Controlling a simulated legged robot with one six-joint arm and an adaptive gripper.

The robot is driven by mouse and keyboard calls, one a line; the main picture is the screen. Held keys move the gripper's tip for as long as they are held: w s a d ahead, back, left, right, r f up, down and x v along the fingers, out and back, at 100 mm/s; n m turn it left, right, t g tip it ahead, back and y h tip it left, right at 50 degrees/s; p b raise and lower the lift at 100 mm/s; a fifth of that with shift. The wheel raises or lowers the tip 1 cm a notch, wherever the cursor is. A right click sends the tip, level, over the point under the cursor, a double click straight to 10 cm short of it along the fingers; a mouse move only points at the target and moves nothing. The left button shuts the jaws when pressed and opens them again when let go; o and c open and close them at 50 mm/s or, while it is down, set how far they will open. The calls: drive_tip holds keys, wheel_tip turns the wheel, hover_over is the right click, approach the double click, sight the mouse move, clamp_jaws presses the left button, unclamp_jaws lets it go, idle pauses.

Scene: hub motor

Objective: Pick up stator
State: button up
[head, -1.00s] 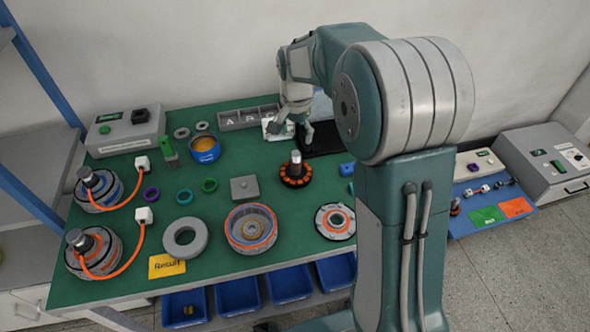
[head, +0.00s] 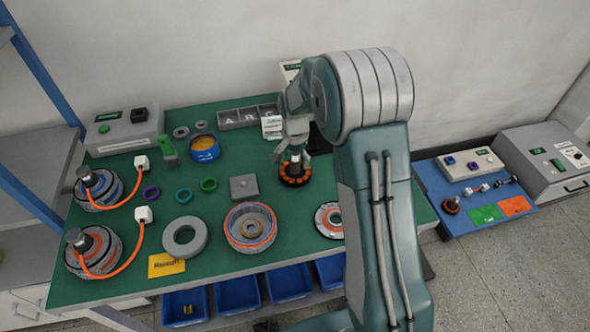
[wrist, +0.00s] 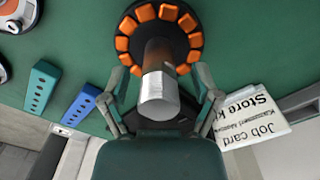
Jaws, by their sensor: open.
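The stator (head: 295,172) is a dark disc ringed with orange coils, with a grey metal shaft standing up from its middle. It sits on the green table, right of the small grey square block. In the wrist view the stator (wrist: 160,30) lies ahead of my gripper, its shaft (wrist: 158,88) pointing back toward the camera. My gripper (head: 291,155) is just above the stator in the head view. In the wrist view my gripper (wrist: 163,85) is open, with one finger on each side of the shaft.
A white job card (wrist: 250,117) stands close to the right finger in the wrist view. Blue (wrist: 40,87) and teal (wrist: 80,105) perforated blocks lie to the left. In the head view, an orange-lined housing (head: 250,228) and a grey ring (head: 184,237) lie nearer the front.

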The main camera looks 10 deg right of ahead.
drive_tip(key=shift+f, duration=0.1)
drive_tip(key=shift+c, duration=0.3)
clamp_jaws()
